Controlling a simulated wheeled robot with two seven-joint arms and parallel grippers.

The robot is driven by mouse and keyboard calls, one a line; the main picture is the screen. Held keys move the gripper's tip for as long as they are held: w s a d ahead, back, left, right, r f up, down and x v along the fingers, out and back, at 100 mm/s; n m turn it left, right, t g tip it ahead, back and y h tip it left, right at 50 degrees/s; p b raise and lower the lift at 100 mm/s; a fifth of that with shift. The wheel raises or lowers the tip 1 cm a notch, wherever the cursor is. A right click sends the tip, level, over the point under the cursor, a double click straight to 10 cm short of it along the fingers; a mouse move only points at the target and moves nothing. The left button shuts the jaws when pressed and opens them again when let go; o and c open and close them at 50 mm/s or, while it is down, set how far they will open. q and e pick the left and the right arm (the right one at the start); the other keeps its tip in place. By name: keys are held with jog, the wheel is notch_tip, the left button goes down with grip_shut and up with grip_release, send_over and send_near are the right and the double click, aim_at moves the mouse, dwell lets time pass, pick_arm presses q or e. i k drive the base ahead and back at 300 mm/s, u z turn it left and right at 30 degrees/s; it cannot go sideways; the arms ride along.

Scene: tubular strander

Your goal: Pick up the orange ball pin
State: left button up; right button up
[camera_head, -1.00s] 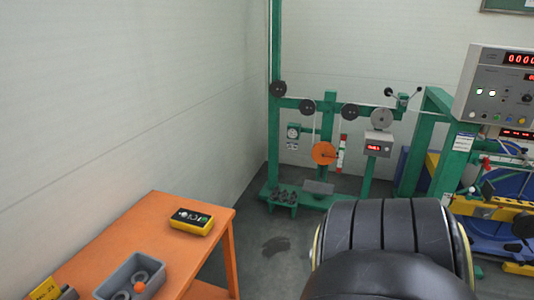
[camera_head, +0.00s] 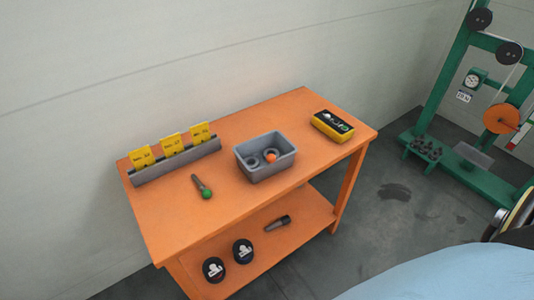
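The orange ball pin shows only as a small orange ball (camera_head: 271,158) inside the grey bin (camera_head: 267,171) on the orange table. Grey rings lie beside the ball in the bin. Any shaft below the ball is hidden or too small to make out. Neither of my grippers is in view.
On the orange table (camera_head: 235,197) lie a green-ended pin (camera_head: 204,191), a grey rack (camera_head: 177,164) with yellow cards and a yellow-black device (camera_head: 332,126). The lower shelf (camera_head: 296,232) holds two black round items and a dark tool. Green machinery (camera_head: 465,180) stands at right.

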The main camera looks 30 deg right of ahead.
aim_at(270, 159)
jog(key=z, duration=0.55)
jog(key=k, duration=1.25)
jog(key=u, duration=0.55)
jog(key=i, duration=1.75)
jog(key=z, duration=0.6)
